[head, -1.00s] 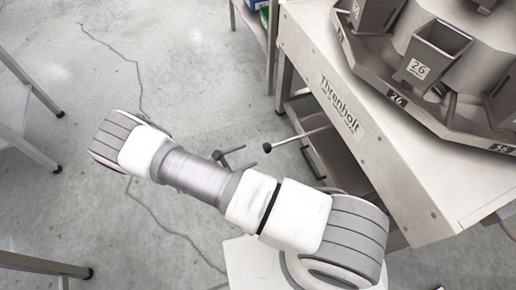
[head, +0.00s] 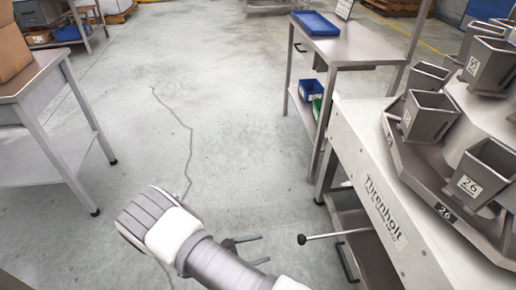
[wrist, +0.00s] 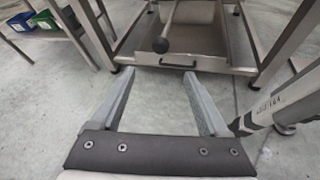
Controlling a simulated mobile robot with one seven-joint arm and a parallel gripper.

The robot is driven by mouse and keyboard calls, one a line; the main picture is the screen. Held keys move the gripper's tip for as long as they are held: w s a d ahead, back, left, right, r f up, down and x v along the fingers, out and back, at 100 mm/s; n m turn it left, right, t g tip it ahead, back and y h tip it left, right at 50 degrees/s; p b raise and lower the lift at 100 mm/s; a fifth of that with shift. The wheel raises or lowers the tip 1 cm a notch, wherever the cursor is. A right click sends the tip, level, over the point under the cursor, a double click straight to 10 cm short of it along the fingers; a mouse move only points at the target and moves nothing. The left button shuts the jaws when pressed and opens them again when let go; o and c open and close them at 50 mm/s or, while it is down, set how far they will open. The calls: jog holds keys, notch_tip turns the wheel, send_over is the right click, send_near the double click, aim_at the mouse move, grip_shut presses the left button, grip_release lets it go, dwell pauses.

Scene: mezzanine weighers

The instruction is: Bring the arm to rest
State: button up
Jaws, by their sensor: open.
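My gripper (head: 252,251) shows low in the head view, partly hidden behind my forearm. In the wrist view my gripper (wrist: 160,97) has its two fingers well apart with nothing between them. It is open and empty, above the concrete floor. My arm crosses the bottom of the head view, bent, with the gripper to the left of the weighing machine (head: 378,196). A rod with a black ball knob (head: 301,239) sticks out from the machine's lower side, to the right of the fingers. The knob also shows in the wrist view (wrist: 161,45), beyond the fingertips.
A steel table (head: 350,47) with a blue tray (head: 315,23) stands behind the machine, blue and green bins on its lower shelf. Another steel table (head: 45,75) with cardboard boxes (head: 12,50) stands at left. The floor (head: 215,100) between them is clear.

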jog(key=d+r+m+g+y, duration=0.2)
jog(key=r+m, duration=0.2)
jog(key=r, duration=0.5)
jog(key=w+d+r+m+g+y, duration=0.1)
jog(key=d+r+m+g+y, duration=0.2)
jog(key=r, duration=0.7)
jog(key=d+r+m+g+y, duration=0.1)
jog(key=r+m+y, duration=0.1)
jog(key=r+m, duration=0.5)
jog(key=s+d+r+m+t+y, duration=0.35)
jog(key=s+r, duration=0.35)
jog(key=r, duration=0.3)
jog(key=s+d+r+m+t+y, duration=0.2)
jog(key=s+d+r+m+t, duration=0.15)
jog(key=s+r, duration=0.5)
notch_tip(320, 180, up, 19)
jog(key=w+g+p, duration=0.1)
jog(key=w+p, duration=0.1)
jog(key=p, duration=1.6)
jog(key=shift+d+n, duration=0.3)
jog(key=shift+d, duration=0.1)
